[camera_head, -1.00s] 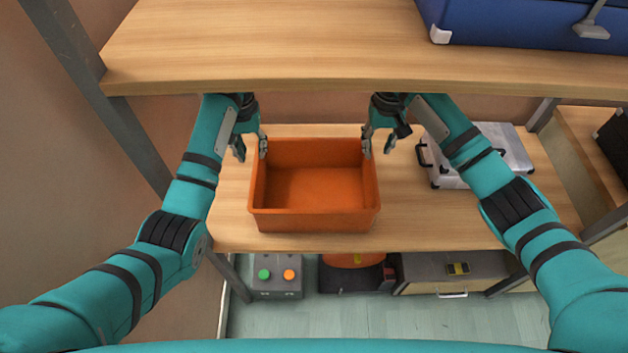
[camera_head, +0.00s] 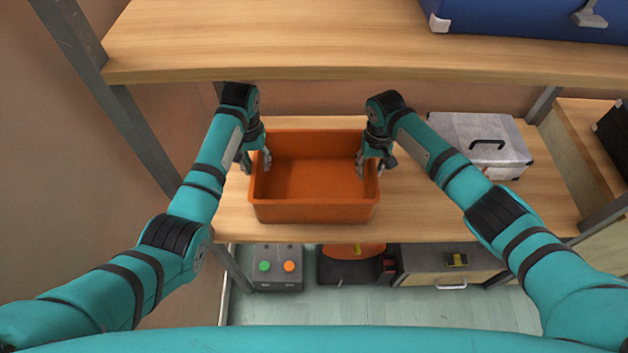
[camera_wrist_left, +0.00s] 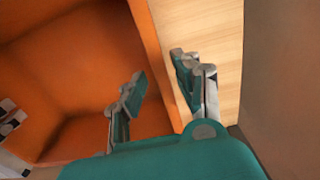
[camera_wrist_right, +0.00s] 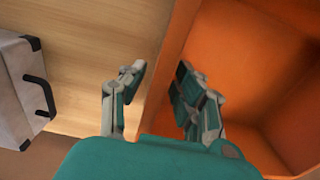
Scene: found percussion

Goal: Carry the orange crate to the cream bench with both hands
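The orange crate (camera_head: 314,213) sits empty and upright on the middle wooden shelf in the head view. My left gripper (camera_head: 256,163) is open at the crate's left wall, one finger inside and one outside. In the left wrist view the crate wall (camera_wrist_left: 163,50) runs between the fingers (camera_wrist_left: 160,88), with a gap. My right gripper (camera_head: 373,163) is open at the crate's right wall. In the right wrist view its fingers (camera_wrist_right: 158,85) stand on either side of the crate wall (camera_wrist_right: 178,50). No cream bench can be made out.
A silver case (camera_head: 482,150) lies on the same shelf (camera_head: 420,205) to the right. An upper shelf (camera_head: 270,45) with a blue case (camera_head: 520,18) overhangs the back. A grey box with buttons (camera_head: 277,268) and a drawer unit (camera_head: 452,268) are below. Metal posts (camera_head: 110,95) flank the shelf.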

